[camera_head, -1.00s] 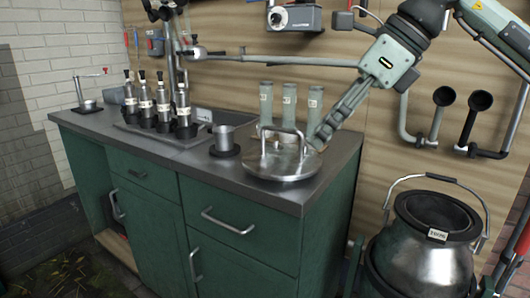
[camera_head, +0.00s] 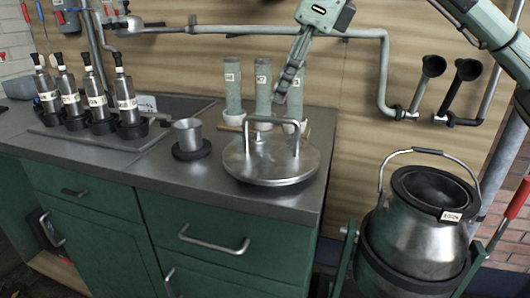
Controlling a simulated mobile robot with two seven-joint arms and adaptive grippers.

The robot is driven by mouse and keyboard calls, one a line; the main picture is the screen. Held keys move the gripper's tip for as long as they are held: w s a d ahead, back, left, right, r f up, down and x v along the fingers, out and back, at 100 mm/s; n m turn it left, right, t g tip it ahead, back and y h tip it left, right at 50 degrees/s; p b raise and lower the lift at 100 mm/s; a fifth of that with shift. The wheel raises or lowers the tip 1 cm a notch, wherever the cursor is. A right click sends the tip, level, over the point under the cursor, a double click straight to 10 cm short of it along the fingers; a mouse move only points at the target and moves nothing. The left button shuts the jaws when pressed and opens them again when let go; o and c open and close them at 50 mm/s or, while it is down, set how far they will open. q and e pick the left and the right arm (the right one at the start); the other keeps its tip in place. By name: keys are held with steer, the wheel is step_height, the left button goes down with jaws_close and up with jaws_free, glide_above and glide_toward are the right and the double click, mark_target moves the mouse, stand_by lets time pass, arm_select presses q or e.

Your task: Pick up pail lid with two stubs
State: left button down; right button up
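The pail lid (camera_head: 240,170) is a round, shiny metal disc lying flat on the right end of the counter. An arched bar handle (camera_head: 271,120) stands on it, and a small stub shows near the handle's left side. My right gripper (camera_head: 281,97) points down from the top, just above and behind the handle's right part in the picture. Its fingers overlap in this view, so their opening is unclear. It appears apart from the lid, with nothing seen held. My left gripper is not in view.
Three grey-green cylinders (camera_head: 264,85) stand behind the lid. A metal cup (camera_head: 188,135) on a dark base stands left of it, with several labelled bottles (camera_head: 100,102) farther left. A metal pail (camera_head: 424,235) stands right of the counter. Pipes run along the wall.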

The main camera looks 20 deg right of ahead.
mark_target(276, 119)
steer(key=x, duration=0.4)
steer(key=d+x, duration=0.1)
steer(key=x, duration=0.1)
steer(key=shift+a+f, duration=0.1)
steer(key=shift+f, duration=0.15)
jaws_close()
steer(key=shift+r, duration=0.15)
